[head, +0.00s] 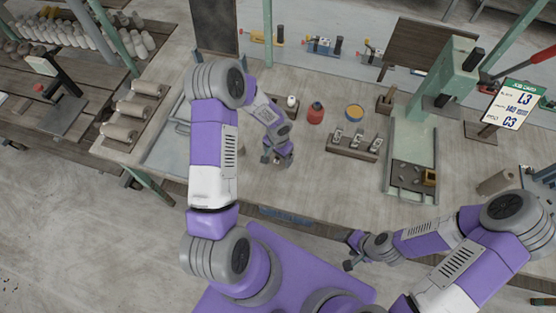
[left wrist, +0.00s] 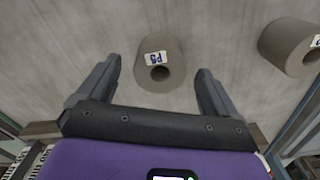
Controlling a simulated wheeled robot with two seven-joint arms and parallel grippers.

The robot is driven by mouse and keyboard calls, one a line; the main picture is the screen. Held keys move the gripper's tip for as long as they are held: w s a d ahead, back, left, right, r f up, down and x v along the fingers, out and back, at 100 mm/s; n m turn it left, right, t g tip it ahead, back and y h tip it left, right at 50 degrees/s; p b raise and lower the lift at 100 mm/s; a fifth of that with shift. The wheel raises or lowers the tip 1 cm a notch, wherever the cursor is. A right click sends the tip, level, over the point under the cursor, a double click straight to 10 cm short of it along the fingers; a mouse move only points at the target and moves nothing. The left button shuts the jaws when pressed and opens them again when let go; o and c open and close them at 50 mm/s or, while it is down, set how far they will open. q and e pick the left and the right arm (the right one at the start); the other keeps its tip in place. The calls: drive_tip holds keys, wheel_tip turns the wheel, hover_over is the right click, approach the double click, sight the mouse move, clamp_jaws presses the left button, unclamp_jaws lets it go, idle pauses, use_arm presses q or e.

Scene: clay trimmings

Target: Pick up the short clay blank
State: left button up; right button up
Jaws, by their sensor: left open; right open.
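A grey-brown hollow clay blank (left wrist: 176,92) with a white label reading P5 lies on the bench in the left wrist view. It sits between the two open fingers of my left gripper (left wrist: 158,72), with a gap on both sides. A second hollow clay blank (left wrist: 288,42) with a label lies to the right, outside the fingers. I cannot tell their lengths well from this angle. In the head view my left gripper (head: 276,158) is low over the bench, and mostly hides what is under it. My right gripper (head: 352,250) is open and empty near the front edge.
Several clay blanks lie in a rack (head: 112,148) at the left. A green press (head: 455,75) and another blank (head: 495,182) are farther right.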

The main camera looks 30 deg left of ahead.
use_arm(q)
drive_tip(key=c, duration=1.3)
drive_tip(key=shift+r, duration=0.1)
